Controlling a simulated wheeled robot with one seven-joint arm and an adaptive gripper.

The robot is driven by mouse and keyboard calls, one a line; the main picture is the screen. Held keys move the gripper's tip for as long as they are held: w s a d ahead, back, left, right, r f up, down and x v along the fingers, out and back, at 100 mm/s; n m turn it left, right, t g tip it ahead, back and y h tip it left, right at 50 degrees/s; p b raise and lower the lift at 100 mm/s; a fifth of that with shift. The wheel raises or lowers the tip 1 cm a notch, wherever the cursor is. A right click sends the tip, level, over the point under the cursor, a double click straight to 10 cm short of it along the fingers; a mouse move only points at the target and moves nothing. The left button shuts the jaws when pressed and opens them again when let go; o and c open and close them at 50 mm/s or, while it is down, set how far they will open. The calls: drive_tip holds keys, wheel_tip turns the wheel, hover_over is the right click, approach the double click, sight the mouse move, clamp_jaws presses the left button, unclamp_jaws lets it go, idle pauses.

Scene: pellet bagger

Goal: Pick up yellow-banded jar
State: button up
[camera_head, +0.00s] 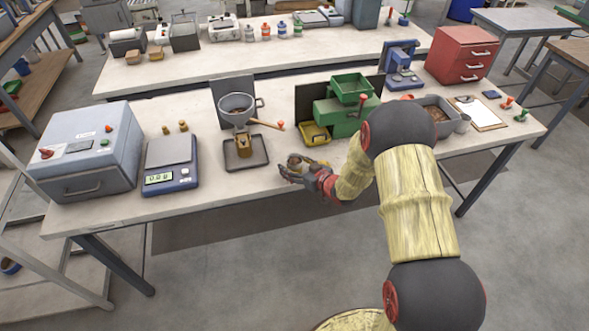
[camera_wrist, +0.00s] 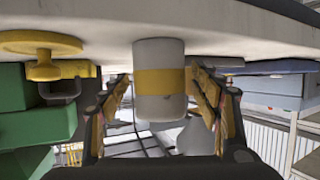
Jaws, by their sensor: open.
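The yellow-banded jar (camera_wrist: 160,50) is a pale grey cylinder with a yellow band around its middle. The wrist view is upside down, with the tabletop along its upper edge, and the jar stands on that tabletop. My gripper (camera_wrist: 162,92) is open, with one finger on each side of the jar. A gap shows at the left finger; on the right the finger looks close to the jar, and I cannot tell if it touches. In the head view my gripper (camera_head: 291,172) is low at the table's front, and the jar there is small and mostly hidden.
A green machine (camera_head: 344,117) with a yellow tray (camera_head: 314,134) stands just behind my gripper. A funnel stand (camera_head: 240,150) is to its left, then a scale (camera_head: 170,163) and a grey-blue box machine (camera_head: 84,150). A clipboard (camera_head: 481,113) and red drawers (camera_head: 462,54) are at right.

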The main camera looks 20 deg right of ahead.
drive_tip(key=shift+c, duration=0.6)
drive_tip(key=shift+r, duration=0.1)
drive_tip(key=c, duration=1.4)
